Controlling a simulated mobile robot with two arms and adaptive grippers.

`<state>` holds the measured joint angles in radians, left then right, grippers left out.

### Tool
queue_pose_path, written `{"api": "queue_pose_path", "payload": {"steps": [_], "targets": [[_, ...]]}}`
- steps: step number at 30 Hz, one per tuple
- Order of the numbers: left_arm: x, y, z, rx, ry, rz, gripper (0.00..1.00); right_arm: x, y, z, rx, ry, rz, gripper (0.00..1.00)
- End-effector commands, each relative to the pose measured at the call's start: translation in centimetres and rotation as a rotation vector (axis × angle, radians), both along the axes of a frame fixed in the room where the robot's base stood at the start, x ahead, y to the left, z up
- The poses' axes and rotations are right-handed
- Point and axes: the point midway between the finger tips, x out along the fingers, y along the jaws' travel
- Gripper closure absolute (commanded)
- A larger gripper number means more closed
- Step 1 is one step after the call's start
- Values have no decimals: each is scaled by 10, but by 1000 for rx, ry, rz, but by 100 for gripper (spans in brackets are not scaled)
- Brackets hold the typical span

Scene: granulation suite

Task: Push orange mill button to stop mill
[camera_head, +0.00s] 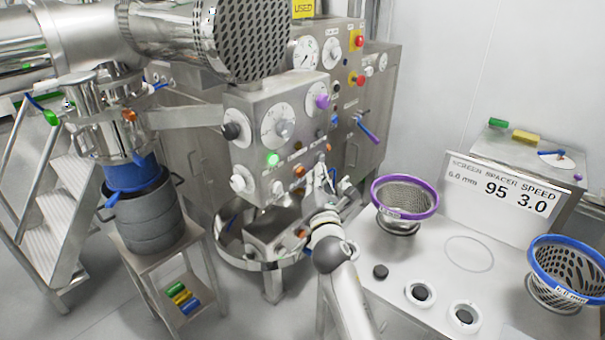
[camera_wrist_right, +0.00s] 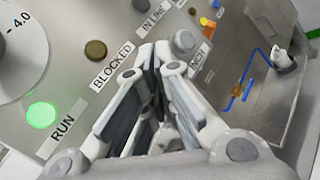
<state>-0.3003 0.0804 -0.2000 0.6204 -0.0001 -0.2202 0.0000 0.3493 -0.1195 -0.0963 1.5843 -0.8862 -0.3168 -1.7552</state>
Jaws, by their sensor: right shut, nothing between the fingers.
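The mill control panel (camera_head: 262,130) is a grey box with dials, knobs and a lit green RUN lamp (camera_head: 272,159). My right gripper is shut and empty, pointing at the panel. In the wrist view its fingers (camera_wrist_right: 158,62) cover the panel between the BLOCKED lamp (camera_wrist_right: 95,51) and the grey INCH button (camera_wrist_right: 184,40). My left gripper is not in view.
A purple-rimmed screen (camera_head: 404,198) and a blue-rimmed screen (camera_head: 570,268) stand on the bench (camera_head: 440,270) to the right. A red button (camera_head: 359,41) is on the cabinet behind. A steel ring-shaped bowl (camera_head: 250,258) lies below the panel.

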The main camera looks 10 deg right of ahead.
Motion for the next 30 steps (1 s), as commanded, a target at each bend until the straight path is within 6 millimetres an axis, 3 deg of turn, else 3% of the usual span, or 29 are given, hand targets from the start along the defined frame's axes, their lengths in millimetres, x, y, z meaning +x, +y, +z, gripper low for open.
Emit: {"api": "queue_pose_path", "payload": {"steps": [30], "targets": [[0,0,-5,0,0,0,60,8,6,0,0,0,0,100]]}}
